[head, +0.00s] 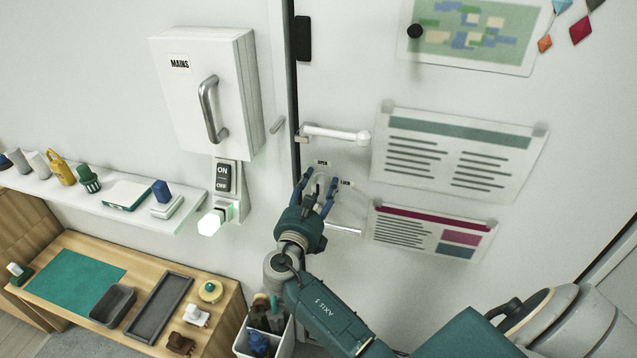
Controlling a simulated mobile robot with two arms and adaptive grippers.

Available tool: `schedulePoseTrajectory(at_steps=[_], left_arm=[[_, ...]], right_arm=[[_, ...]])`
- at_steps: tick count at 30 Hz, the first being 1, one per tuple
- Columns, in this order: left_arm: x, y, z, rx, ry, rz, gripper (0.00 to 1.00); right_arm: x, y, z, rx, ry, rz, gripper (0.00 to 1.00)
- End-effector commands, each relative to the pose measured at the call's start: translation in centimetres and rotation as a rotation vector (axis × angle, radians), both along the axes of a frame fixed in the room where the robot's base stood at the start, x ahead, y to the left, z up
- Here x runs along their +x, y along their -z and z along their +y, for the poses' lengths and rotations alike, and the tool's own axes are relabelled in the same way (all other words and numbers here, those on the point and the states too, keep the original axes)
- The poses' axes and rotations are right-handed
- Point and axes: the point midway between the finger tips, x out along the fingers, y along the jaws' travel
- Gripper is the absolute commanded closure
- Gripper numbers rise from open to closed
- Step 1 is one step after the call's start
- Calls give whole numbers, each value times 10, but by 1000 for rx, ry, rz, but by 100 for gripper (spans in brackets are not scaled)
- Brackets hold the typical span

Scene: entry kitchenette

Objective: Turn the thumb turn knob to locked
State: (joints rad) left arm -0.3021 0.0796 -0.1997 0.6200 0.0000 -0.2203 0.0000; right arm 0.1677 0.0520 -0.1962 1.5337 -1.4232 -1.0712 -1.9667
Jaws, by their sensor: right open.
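My right gripper (320,178) is at the white door, its blue fingers pointing up and spread open. A pale thumb turn knob (319,187) shows partly between the fingers; they hide much of it, so I cannot tell its exact angle or whether they touch it. A small OPEN label (322,162) is just above the fingertips and a LOCK label (346,183) is to their right. My left gripper is out of view.
A white lever handle (335,133) sits just above the gripper, and a pale bar (345,229) is below it. Posters (455,150) hang to the right. A MAINS box (205,90) and an ON switch (223,177) are on the left wall. A bin (264,335) stands below.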

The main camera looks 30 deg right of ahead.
Motion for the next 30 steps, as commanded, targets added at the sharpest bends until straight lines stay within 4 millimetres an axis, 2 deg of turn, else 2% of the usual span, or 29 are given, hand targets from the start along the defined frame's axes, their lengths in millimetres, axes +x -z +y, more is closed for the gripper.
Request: schedulePoseTrajectory(at_steps=[9,11,16,30], left_arm=[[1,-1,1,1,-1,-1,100],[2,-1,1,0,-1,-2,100],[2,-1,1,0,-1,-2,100],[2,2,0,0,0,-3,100]], right_arm=[[2,1,-3,0,-1,0,51],[2,1,-2,0,-1,0,61],[2,0,-2,-1,-1,0,95],[3,-3,-2,29,-3,-45,96]])
